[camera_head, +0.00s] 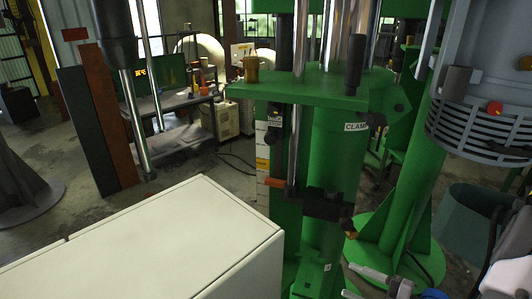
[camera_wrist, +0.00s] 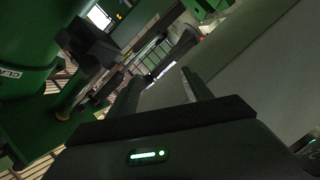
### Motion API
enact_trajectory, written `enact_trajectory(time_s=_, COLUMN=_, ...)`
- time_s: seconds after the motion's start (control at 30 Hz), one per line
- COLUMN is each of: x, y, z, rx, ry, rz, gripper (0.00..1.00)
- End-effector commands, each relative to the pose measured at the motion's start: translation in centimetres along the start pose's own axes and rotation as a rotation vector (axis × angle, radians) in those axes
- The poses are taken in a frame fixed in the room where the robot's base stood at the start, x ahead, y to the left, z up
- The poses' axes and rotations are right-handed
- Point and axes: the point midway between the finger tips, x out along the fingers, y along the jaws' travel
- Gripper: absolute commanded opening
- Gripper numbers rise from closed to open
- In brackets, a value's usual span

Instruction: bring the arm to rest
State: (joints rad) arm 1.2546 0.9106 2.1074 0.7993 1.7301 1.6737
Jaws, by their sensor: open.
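My gripper (camera_wrist: 162,75) shows in the wrist view, with its two dark fingers apart. I see nothing held between them. The wrist picture is tilted and dark. A green column with a "CLAMP" label, cut off at the edge, stands at its left. I cannot make out the gripper clearly in the head view. The green disperser stand (camera_head: 335,150) fills the middle of that view, with its "CLAMP" label (camera_head: 356,127) facing me.
A white cabinet top (camera_head: 150,245) fills the lower left of the head view. A grey machine housing (camera_head: 480,80) with a red button stands at the right. A workbench (camera_head: 170,105) is at the back left. Open floor (camera_head: 100,205) lies between bench and cabinet.

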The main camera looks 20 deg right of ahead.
Motion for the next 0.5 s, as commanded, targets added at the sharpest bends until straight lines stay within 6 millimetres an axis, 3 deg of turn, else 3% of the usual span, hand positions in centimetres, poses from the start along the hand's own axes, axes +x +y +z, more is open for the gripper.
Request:
enact_trajectory(time_s=0.17, x=5.3, y=-0.3, z=-8.1, rx=-0.662, ry=0.295, rz=-0.288, gripper=0.58)
enact_trajectory(time_s=0.23, x=6.8, y=-1.5, z=-12.3, rx=-1.039, ry=0.488, rz=-0.397, gripper=0.58)
enact_trajectory(time_s=0.3, x=7.5, y=-3.2, z=-16.8, rx=-1.499, ry=0.743, rz=-0.478, gripper=0.58)
enact_trajectory(time_s=0.4, x=7.0, y=-5.7, z=-21.9, rx=-2.205, ry=1.167, rz=-0.492, gripper=0.58)
enact_trajectory(time_s=0.47, x=6.3, y=-6.7, z=-23.9, rx=-2.601, ry=1.418, rz=-0.442, gripper=0.58)
enact_trajectory(time_s=0.5, x=5.9, y=-7.1, z=-24.9, rx=2.619, ry=-1.453, rz=0.360, gripper=0.58)
